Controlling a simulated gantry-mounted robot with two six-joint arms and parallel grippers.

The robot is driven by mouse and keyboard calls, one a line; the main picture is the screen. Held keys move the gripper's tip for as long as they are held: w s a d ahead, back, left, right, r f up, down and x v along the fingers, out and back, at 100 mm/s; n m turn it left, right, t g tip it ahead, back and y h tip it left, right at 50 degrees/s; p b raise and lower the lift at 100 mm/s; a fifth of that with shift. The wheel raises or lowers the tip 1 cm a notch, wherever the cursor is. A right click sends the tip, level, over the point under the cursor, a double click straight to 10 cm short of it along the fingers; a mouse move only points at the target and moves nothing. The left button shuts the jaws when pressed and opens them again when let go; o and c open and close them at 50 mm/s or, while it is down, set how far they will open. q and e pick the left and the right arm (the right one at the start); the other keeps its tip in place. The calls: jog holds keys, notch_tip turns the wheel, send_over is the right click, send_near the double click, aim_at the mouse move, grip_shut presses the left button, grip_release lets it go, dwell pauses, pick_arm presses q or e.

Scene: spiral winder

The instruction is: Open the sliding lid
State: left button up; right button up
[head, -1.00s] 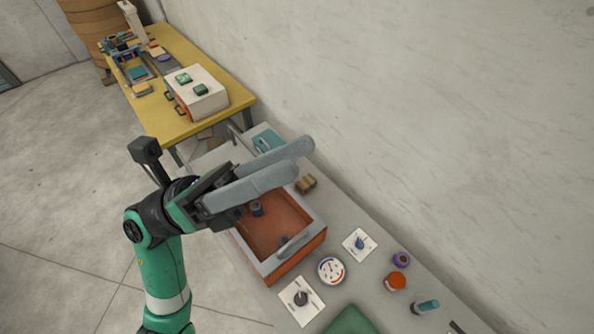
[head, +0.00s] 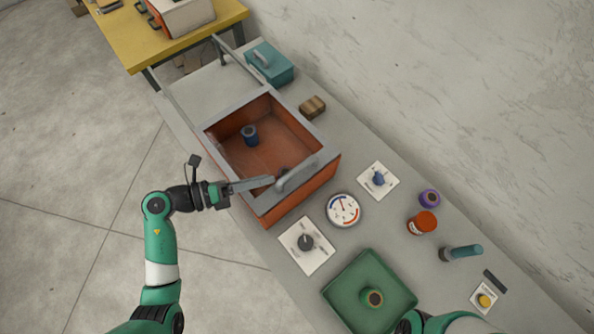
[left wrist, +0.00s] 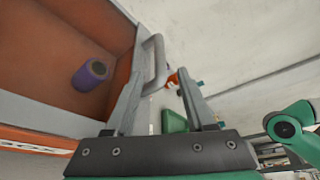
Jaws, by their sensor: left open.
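The orange box (head: 308,190) with a grey rim stands on the grey bench. A grey bar handle (head: 297,176) sits at its near end. I look into the box, and I cannot make out a separate lid panel. My left gripper (head: 268,183) comes in from the left, its fingertips close to the handle. In the left wrist view, the open fingers (left wrist: 160,92) have the handle (left wrist: 155,62) between or just beyond their tips; contact cannot be told. A blue-purple spool (left wrist: 90,75) is inside the box. The right gripper is out of view.
A dial gauge (head: 343,210), a knob plate (head: 307,245) and a green tray (head: 370,287) lie nearer on the bench. A wooden block (head: 312,107) and a teal box (head: 270,63) stand beyond. The wall runs along the right side.

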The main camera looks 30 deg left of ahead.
aim_at(297, 171)
pick_arm(q)
jog(key=b+x, duration=0.2)
jog(key=x, duration=0.7)
jog(key=shift+s, duration=0.1)
jog(key=shift+w+d, duration=0.3)
jog(key=shift+w, duration=0.05)
grip_shut()
dwell(0.7)
